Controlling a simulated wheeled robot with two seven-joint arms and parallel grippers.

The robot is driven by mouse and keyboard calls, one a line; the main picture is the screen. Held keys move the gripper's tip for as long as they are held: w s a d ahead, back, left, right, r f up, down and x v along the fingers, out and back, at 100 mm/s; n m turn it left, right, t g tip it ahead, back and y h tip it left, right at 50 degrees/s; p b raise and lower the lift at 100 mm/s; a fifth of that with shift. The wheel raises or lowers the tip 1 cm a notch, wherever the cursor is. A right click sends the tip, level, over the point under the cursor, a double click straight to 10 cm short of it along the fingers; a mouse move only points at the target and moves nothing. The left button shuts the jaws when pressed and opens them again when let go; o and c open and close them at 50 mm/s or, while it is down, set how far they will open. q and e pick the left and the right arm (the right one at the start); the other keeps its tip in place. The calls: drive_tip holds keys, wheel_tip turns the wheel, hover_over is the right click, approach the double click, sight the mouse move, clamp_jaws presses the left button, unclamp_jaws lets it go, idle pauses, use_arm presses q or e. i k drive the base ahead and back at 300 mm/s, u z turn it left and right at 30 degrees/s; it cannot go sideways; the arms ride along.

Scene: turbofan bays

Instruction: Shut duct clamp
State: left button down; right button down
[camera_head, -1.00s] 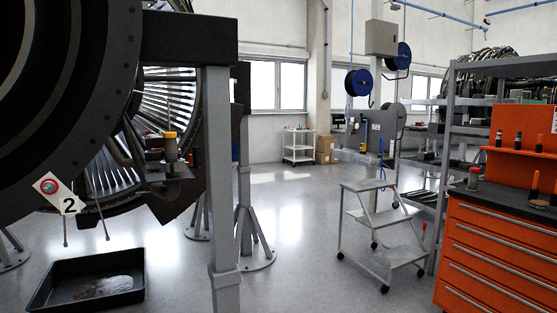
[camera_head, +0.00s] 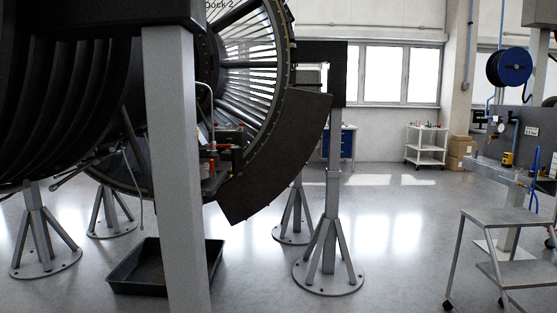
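A large turbofan engine (camera_head: 75,110) fills the left side of the head view, with its bladed ring (camera_head: 250,62) facing right. I cannot make out a duct clamp; small fittings with orange-red parts (camera_head: 212,165) sit low on the engine, partly behind a grey post (camera_head: 176,170). A thin bent pipe (camera_head: 205,95) runs down to them. Neither of my grippers shows in the view.
A black drip tray (camera_head: 135,272) lies on the floor behind the post. Grey stands (camera_head: 328,255) hold the engine. A step ladder (camera_head: 505,250) stands at right, a white trolley (camera_head: 426,146) at the back. The middle floor is clear.

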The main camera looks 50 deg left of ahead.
sight(207, 167)
drive_tip(key=i, duration=2.2)
drive_tip(key=u, duration=4.25)
